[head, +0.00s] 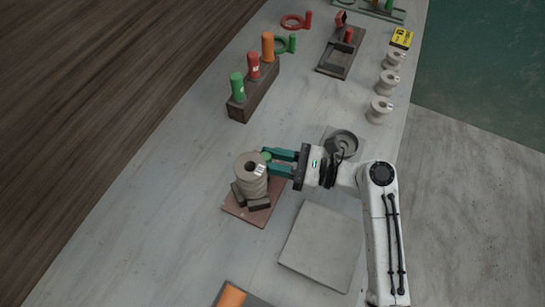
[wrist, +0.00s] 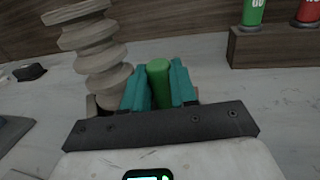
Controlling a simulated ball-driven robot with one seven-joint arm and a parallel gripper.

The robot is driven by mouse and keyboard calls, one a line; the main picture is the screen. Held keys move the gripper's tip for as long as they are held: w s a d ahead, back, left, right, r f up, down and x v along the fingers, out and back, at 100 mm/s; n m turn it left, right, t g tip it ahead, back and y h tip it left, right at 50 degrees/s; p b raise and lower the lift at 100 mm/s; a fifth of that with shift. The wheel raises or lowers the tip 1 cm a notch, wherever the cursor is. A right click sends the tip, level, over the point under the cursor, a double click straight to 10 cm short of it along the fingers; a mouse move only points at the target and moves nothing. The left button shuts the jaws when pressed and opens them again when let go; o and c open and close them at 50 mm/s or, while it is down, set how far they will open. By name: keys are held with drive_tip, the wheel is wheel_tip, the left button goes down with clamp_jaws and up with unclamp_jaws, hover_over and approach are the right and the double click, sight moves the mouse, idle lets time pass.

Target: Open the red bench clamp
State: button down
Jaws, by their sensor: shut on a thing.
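A red-brown base plate (head: 237,210) with dark blocks (head: 259,204) looks like the red bench clamp. A ridged beige clay piece (head: 249,169) stands upright between the blocks; it also shows at the left in the wrist view (wrist: 95,50). My gripper (head: 268,162) is beside the clay piece, on its right in the head view. Its teal fingers are shut on a green upright handle (wrist: 159,82), which sits between them in the wrist view. The handle's lower end is hidden by the gripper, so I cannot tell how it joins the plate.
A rack (head: 255,90) holds green, red and orange handled tools. A dark fixture (head: 335,62) with a red handle lies further back. Several beige spools (head: 380,109) line the right edge. A grey square slab (head: 322,246) lies in front. The bench between rack and plate is clear.

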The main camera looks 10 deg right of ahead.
drive_tip(key=shift+w+d+p, duration=0.15)
drive_tip(key=shift+w+d, duration=0.4)
drive_tip(key=shift+w, duration=0.2)
drive_tip(key=shift+w+d+p, duration=0.15)
drive_tip(key=shift+w+d, duration=0.4)
drive_tip(key=shift+w, duration=0.2)
drive_tip(key=c, duration=1.2)
unclamp_jaws()
drive_tip(key=shift+w, duration=0.1)
drive_tip(key=shift+o, duration=0.2)
drive_tip(key=b+v, duration=0.1)
drive_tip(key=v, duration=0.9)
drive_tip(key=shift+s+d, duration=0.2)
drive_tip(key=shift+d, duration=0.15)
